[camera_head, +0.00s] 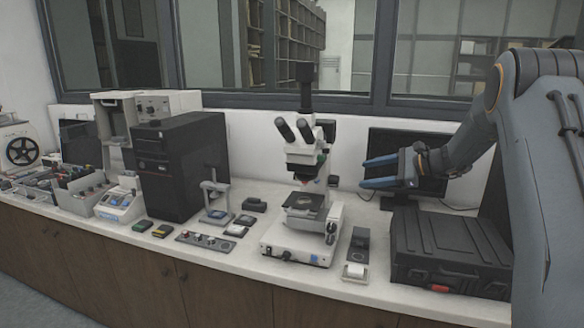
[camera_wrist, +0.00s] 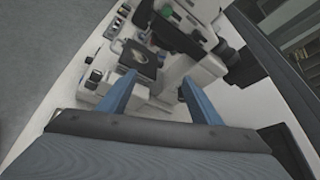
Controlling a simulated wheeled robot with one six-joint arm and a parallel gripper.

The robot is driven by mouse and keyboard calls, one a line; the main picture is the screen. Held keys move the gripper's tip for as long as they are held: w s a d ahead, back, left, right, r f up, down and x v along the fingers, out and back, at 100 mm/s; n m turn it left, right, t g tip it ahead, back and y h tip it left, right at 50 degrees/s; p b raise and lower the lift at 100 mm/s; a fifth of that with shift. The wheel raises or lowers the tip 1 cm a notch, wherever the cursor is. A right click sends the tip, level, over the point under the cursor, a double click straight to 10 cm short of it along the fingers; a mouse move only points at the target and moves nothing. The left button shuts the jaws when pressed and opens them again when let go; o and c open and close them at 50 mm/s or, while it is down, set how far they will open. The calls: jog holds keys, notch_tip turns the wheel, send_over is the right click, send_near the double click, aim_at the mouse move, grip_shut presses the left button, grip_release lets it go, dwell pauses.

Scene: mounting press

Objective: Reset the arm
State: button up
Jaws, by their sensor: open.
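My gripper (camera_head: 378,172) is in the air above the white bench, to the right of the microscope and in front of a dark monitor. Its blue fingers point left and are apart, with nothing between them. In the wrist view my gripper (camera_wrist: 160,92) also shows its two blue fingers spread and empty, with the microscope beyond them. My arm comes in from the right side of the head view and is bent at the elbow.
A white microscope (camera_head: 305,160) stands left of my gripper. A black case (camera_head: 450,250) lies on the bench below my arm. A monitor (camera_head: 400,150) is behind. A black computer tower (camera_head: 180,165) stands further left. Small devices crowd the bench (camera_head: 345,295). A window is behind.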

jog(key=s+a+f+n+g+h+b, duration=0.25)
jog(key=s+a+f, duration=0.25)
jog(key=s+f, duration=0.25)
jog(key=s+f+n+g+h+b, duration=0.1)
jog(key=s+f+n, duration=0.4)
jog(key=s, duration=0.6)
jog(key=s+f+n+g+h+b, duration=0.1)
jog(key=s+f+n+h+b, duration=0.3)
jog(key=s, duration=0.7)
jog(key=s+f+n+g+h+b, duration=0.2)
jog(key=s+f+n+h, duration=0.2)
jog(key=s, duration=0.8)
jog(key=a+f+n, duration=0.1)
jog(key=n, duration=0.1)
jog(key=shift+f+n, duration=0.3)
jog(key=shift+n, duration=0.05)
